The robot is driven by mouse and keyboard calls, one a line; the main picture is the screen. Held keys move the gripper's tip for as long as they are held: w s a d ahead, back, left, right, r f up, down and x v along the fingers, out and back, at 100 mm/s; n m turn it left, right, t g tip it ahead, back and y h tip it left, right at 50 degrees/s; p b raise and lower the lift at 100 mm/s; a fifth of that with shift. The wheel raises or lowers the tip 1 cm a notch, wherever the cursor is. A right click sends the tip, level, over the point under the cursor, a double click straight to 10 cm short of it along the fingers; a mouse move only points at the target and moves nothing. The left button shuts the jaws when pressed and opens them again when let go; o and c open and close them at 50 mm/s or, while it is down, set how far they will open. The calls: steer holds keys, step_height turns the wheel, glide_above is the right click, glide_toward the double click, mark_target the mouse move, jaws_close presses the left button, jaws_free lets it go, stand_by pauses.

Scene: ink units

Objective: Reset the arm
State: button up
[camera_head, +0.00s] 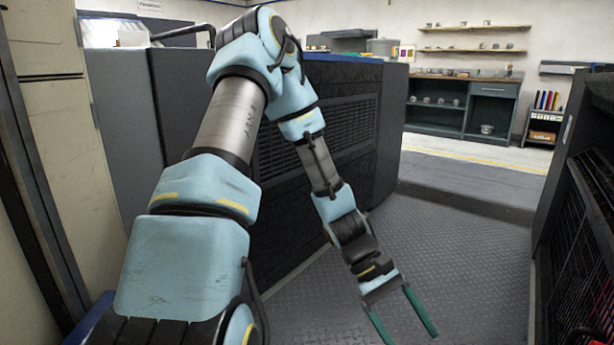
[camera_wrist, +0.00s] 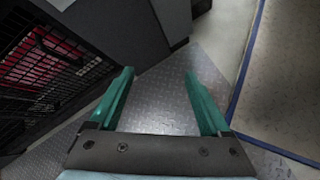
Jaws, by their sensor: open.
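My arm (camera_head: 231,122) reaches up from the lower left of the head view, bends at the top and comes down toward the floor. My gripper (camera_head: 406,333) hangs at the lower middle with its two green fingers apart and nothing between them. The wrist view also shows my gripper (camera_wrist: 162,90) with its fingers spread over bare metal floor. No object is held.
A dark vented cabinet (camera_head: 347,125) stands close behind my arm. A black mesh rack (camera_head: 585,230) stands at the right. The patterned metal floor (camera_head: 470,270) between them is clear. Shelves with bowls (camera_head: 474,40) and a low cabinet (camera_head: 492,105) are at the back.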

steer(key=w+a+r+m+t+y, duration=0.1)
steer(key=w+a+r+t+y, duration=0.2)
steer(key=a, duration=0.6)
steer(key=w+a+r+m+t+y, duration=0.1)
steer(key=w+a+r+t, duration=0.25)
steer(key=a, duration=0.45)
steer(key=w+a+r+m+t+y, duration=0.1)
steer(key=w+a+r+t+y, duration=0.15)
steer(key=a+r, duration=0.45)
step_height(320, 180, up, 30)
steer(key=a+p, duration=0.2)
steer(key=p, duration=3)
steer(key=shift+w, duration=0.45)
steer(key=shift+h, duration=0.25)
steer(key=shift+c, duration=0.2)
